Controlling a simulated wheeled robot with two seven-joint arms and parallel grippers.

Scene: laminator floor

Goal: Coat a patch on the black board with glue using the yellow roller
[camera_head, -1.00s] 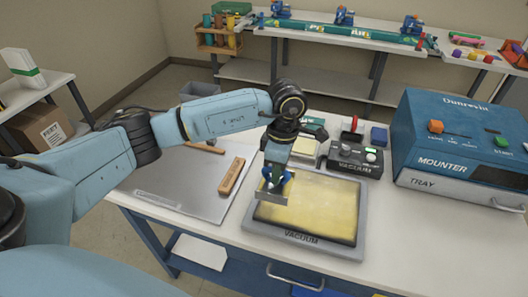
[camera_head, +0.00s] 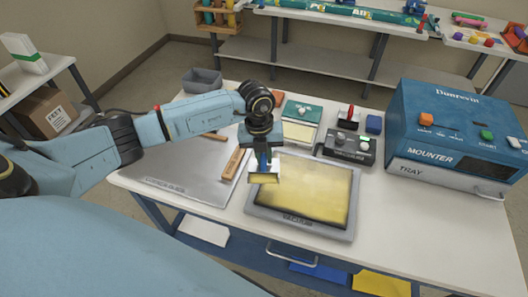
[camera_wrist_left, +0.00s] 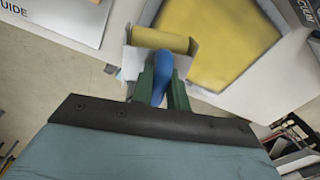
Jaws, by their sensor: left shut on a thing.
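The board on the vacuum bed (camera_head: 251,213) shows a mostly yellow top (camera_head: 312,190), with darker areas along its edges. It also shows at the upper right of the left wrist view (camera_wrist_left: 215,40). My left gripper (camera_head: 262,160) is shut on the blue handle (camera_wrist_left: 160,80) of the yellow roller (camera_head: 263,178). The roller is at the bed's left edge in the head view. In the left wrist view the yellow cylinder (camera_wrist_left: 160,40) shows in its pale frame, beside the board; I cannot tell its exact height. My right gripper is not in view.
A grey plate (camera_head: 185,170) with a wooden-handled tool (camera_head: 234,164) lies left of the bed. A control box (camera_head: 345,147) stands behind it, and the blue mounter (camera_head: 450,130) at the right. The table's front right is clear.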

